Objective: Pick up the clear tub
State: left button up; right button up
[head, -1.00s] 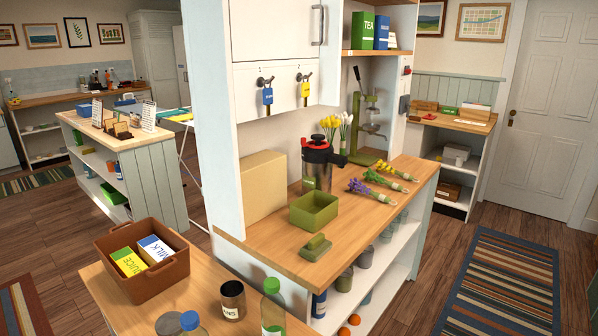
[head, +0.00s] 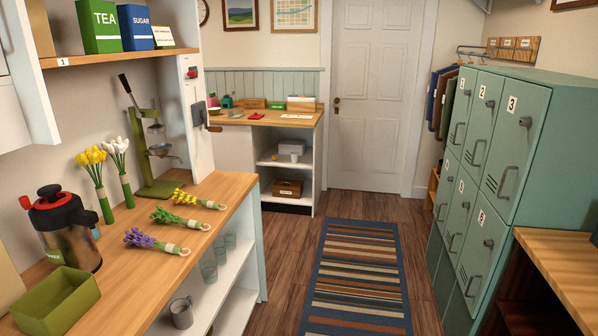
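I cannot make out a clear tub for certain in the head view. A small whitish container (head: 291,147) sits on the upper shelf of the far desk unit, too small to tell whether it is clear. Several clear glasses (head: 208,266) stand on the shelf under the left counter. An open green bin (head: 55,302) is on that counter at the lower left. Neither of my grippers is in view.
The wooden counter (head: 190,187) runs along the left, with flower bunches and a steel jug (head: 65,230). Green lockers (head: 500,150) and a wooden top (head: 565,262) stand at the right. Between them, a striped rug (head: 358,275) lies on clear floor leading to a white door (head: 378,95).

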aim_at(234, 113)
jog(key=i+z, duration=0.35)
jog(key=i, duration=1.55)
jog(key=i+u, duration=0.1)
jog(key=i, duration=0.7)
jog(key=i+u, duration=0.1)
jog(key=i, duration=0.7)
jog(key=i+l, duration=0.1)
jog(key=i, duration=0.65)
jog(key=i+l+u, duration=0.1)
jog(key=i, duration=0.7)
jog(key=i+j+u, duration=0.1)
jog(key=i+u, duration=0.8)
jog(key=i+l+u, duration=0.2)
jog(key=u, duration=0.25)
jog(key=i+l+u, duration=0.15)
jog(key=i, duration=0.15)
jog(key=i+u, duration=0.2)
jog(key=i+l, duration=0.05)
jog(key=i, duration=0.05)
